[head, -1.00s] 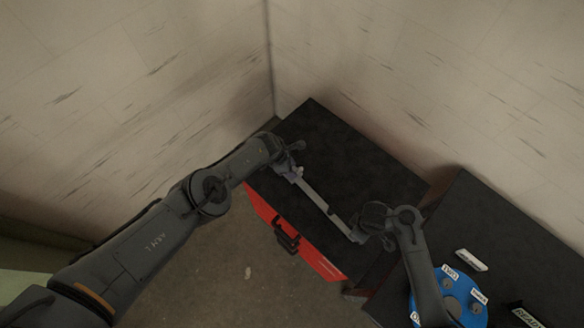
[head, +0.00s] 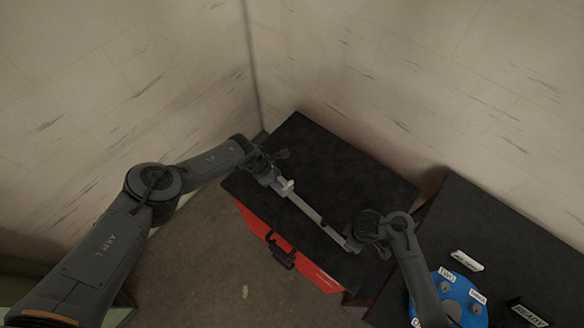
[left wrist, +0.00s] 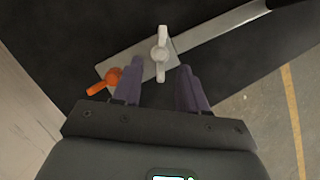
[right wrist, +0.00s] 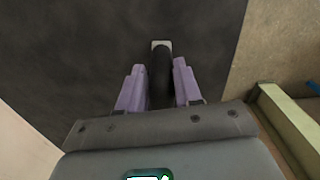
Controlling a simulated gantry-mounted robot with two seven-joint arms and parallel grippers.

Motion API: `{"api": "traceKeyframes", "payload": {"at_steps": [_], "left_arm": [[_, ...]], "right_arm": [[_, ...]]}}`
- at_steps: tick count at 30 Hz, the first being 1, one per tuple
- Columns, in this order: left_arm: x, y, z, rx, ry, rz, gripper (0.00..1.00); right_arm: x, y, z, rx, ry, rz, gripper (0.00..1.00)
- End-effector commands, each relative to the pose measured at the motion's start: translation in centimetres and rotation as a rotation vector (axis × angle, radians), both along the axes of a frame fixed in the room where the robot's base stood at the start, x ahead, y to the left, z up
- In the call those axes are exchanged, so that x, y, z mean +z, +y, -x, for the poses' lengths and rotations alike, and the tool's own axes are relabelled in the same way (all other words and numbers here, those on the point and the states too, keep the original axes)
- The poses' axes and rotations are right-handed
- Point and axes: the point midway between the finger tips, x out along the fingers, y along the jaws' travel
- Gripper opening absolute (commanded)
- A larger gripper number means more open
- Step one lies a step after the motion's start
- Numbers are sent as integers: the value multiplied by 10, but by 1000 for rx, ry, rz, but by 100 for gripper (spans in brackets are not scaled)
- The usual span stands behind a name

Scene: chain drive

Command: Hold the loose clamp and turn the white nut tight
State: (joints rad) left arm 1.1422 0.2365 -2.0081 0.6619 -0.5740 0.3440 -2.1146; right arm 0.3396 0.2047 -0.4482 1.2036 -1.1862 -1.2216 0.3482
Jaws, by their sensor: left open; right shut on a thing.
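The clamp is a long flat metal bar (head: 310,211) lying across the black box top. Its broad end plate (left wrist: 135,52) carries the white nut (left wrist: 161,55), with two wings, and an orange winged piece (left wrist: 104,82). The white nut also shows in the head view (head: 287,186). My left gripper (left wrist: 159,76) is open, its fingertips either side of the white nut's near wing, with gaps visible. It is at the bar's far-left end in the head view (head: 272,177). My right gripper (right wrist: 158,70) is shut on the bar's dark grip (right wrist: 160,82) at the other end.
The black-topped box (head: 340,165) has a red front (head: 260,226) with a dark handle (head: 280,255). To the right, a second black surface (head: 480,225) holds a blue disc with white labels (head: 455,292). Walls (head: 400,70) meet in a corner behind the box.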

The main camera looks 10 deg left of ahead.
Motion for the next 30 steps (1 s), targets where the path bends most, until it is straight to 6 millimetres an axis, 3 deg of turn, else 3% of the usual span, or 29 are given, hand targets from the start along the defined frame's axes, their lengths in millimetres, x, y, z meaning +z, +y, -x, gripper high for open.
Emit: {"api": "traceKeyframes", "payload": {"at_steps": [15,30], "left_arm": [[63,24,9,0,-3,1,42],[76,28,11,-1,-2,1,42]], "right_arm": [[0,0,0,1,0,0,0],[0,1,0,2,0,-1,0]]}}
